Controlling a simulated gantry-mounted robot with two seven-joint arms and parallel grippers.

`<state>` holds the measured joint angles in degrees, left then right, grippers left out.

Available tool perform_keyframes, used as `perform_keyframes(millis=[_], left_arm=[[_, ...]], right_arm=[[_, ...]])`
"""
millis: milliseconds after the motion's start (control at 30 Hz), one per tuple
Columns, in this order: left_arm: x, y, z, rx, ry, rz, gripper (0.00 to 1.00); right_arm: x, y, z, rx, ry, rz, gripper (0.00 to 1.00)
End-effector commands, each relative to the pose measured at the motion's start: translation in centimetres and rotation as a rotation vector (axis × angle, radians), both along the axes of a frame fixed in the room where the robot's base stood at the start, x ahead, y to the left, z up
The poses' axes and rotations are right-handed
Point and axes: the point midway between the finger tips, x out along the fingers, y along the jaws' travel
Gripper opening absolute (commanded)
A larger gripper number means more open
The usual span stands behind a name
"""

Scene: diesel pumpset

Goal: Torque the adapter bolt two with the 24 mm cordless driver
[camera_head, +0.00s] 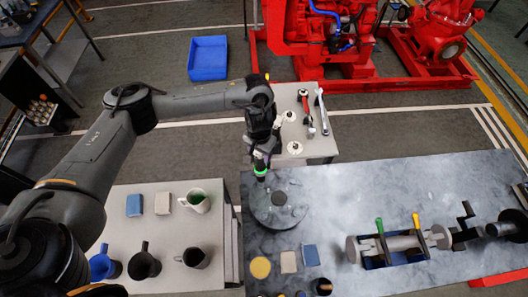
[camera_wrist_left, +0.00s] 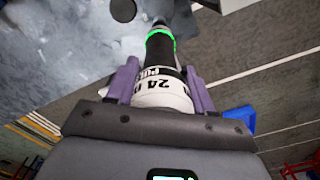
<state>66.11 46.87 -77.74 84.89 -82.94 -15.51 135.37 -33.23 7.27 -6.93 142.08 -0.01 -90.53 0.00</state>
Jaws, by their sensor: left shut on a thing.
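My left gripper (camera_head: 262,148) is shut on the 24 mm cordless driver (camera_wrist_left: 163,88). Its white body carries a black "24" between the two purple fingers in the left wrist view. The driver's green ring (camera_head: 260,168) and dark nose point down in the head view, over the far left edge of a round grey disc (camera_head: 268,214) on the marbled bench. The disc, which may be the adapter, has a darker round hub (camera_head: 279,198). I cannot tell whether the driver's tip touches anything. Single bolts are too small to make out. My right gripper is not in view.
The marbled bench (camera_head: 340,190) also bears a shaft assembly (camera_head: 400,242) with green and yellow handles. A side table (camera_head: 315,145) holds wrenches (camera_head: 321,110) and small round parts. Jugs (camera_head: 195,202) stand on the left table. A blue bin (camera_head: 208,58) and red pumpset (camera_head: 330,40) are behind.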

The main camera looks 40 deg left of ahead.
Motion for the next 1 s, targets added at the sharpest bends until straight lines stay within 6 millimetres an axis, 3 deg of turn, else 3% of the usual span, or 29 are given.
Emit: perform_keyframes(millis=[267, 500, 733, 1000], left_arm=[[0.1, -0.1, 0.2, -0.001, -0.002, -0.001, 0.0], [0.0, -0.1, 0.4, -0.001, -0.001, -0.001, 0.0], [0.1, -0.1, -2.2, -0.001, -0.001, -0.002, 0.0], [0.1, -0.1, -3.8, -0.002, -0.002, 0.0, 0.0]], right_arm=[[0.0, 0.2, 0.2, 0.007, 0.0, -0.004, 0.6], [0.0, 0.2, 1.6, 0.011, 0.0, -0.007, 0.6], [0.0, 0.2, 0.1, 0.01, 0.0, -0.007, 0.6], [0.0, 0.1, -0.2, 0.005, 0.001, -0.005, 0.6]])
